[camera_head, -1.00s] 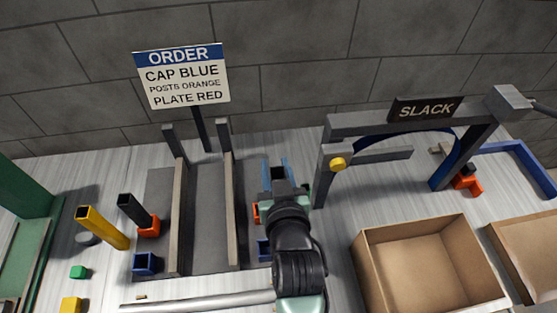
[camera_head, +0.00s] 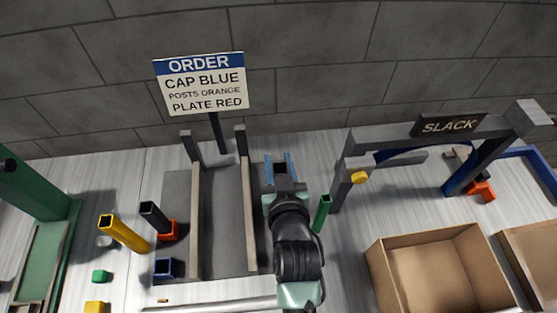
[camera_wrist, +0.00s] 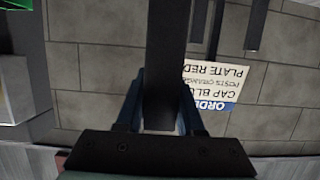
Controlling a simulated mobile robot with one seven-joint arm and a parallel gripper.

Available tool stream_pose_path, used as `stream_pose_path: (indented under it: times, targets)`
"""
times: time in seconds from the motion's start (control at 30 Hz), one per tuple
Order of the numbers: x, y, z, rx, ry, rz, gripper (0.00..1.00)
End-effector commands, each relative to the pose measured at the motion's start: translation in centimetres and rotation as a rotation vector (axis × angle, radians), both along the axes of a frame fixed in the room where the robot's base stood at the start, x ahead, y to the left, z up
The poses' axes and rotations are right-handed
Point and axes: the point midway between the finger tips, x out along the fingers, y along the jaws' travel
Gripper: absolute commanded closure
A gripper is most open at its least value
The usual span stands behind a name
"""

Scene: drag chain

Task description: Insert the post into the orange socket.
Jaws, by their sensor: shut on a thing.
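My gripper (camera_head: 281,165) has blue fingers and is raised near the right rail of the grey channel. It is shut on a dark post (camera_wrist: 167,50), which runs up between the fingers in the wrist view. An orange socket (camera_head: 171,232) sits left of the channel with another dark post (camera_head: 153,214) standing tilted in it. Another orange piece (camera_head: 482,190) lies at the far right by the gate. My arm hides the bench right of the channel, including where an orange part showed earlier. The lower end of the held post is hidden in the head view.
The channel's rails (camera_head: 250,215) stand up beside my arm. A green post (camera_head: 321,213) and the SLACK gate (camera_head: 340,190) are close on the right. A blue socket (camera_head: 167,269), a yellow tube (camera_head: 122,234) and a cardboard box (camera_head: 385,270) are around.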

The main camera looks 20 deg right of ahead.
Motion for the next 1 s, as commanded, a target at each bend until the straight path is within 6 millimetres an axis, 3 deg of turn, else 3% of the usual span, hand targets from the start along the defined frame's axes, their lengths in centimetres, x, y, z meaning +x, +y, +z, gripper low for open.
stream_pose_path:
  times: [0.5, 1.0]
  targets:
    - [0.0, 0.0, -4.8, 0.000, -0.001, 0.000, 1.00]
    - [0.0, 0.0, -5.0, 0.000, -0.001, 0.000, 1.00]
